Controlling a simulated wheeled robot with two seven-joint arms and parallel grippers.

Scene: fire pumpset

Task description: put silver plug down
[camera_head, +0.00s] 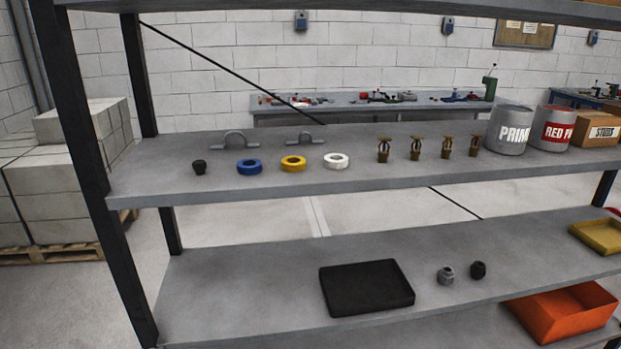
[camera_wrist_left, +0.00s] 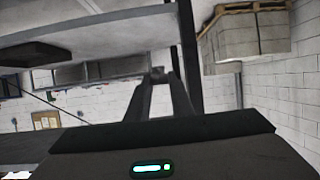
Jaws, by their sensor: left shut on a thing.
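My left gripper (camera_wrist_left: 160,86) shows only in the left wrist view, its two fingers closing together at the tips. It is shut on a small grey piece (camera_wrist_left: 158,71), which looks like the silver plug, though it is tiny and partly hidden by the fingers. It is held in the air, clear of the shelf surface seen there. In the head view neither gripper shows. A similar silver fitting (camera_head: 446,275) stands on the lower shelf (camera_head: 240,287), beside a black fitting (camera_head: 478,270) and right of a black tray (camera_head: 366,287).
A dark upright post (camera_head: 90,150) edges the rack at left. The lower shelf's left part is bare.

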